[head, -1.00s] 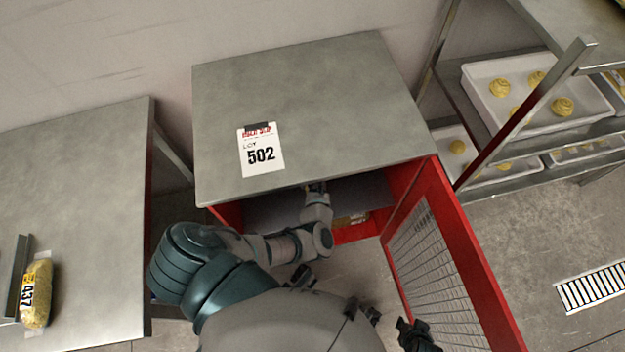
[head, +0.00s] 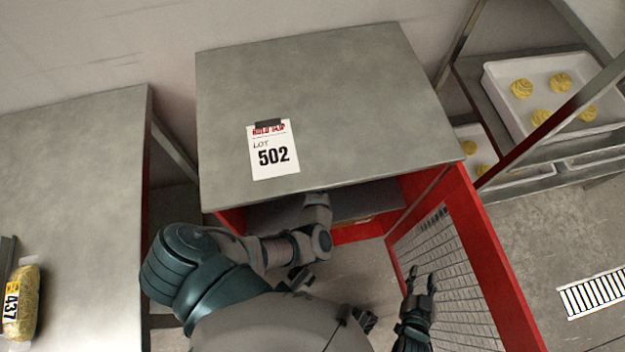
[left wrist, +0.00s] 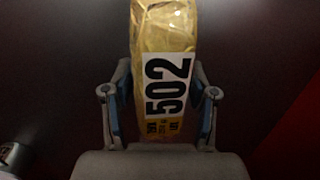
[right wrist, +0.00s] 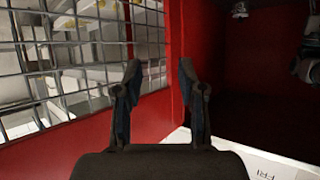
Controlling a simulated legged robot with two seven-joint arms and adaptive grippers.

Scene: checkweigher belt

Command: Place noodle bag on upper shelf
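The noodle bag (left wrist: 163,40), yellow with a 502 label, is between the fingers of my left gripper (left wrist: 160,95) in the left wrist view, both fingers against its sides. In the head view my left arm reaches under the top of the red cabinet (head: 330,95), and the bag and gripper tips are hidden there. A grey shelf (head: 372,200) shows inside the open front, below the cabinet top. My right gripper (head: 420,283) is open and empty beside the mesh door; the right wrist view shows its fingers (right wrist: 159,75) apart.
The red mesh door (head: 440,265) stands open at the right. A hold slip for lot 502 (head: 273,150) lies on the cabinet top. Another noodle bag (head: 22,305), labelled 437, lies on the left table (head: 75,170). A rack with white trays (head: 540,110) stands at the right.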

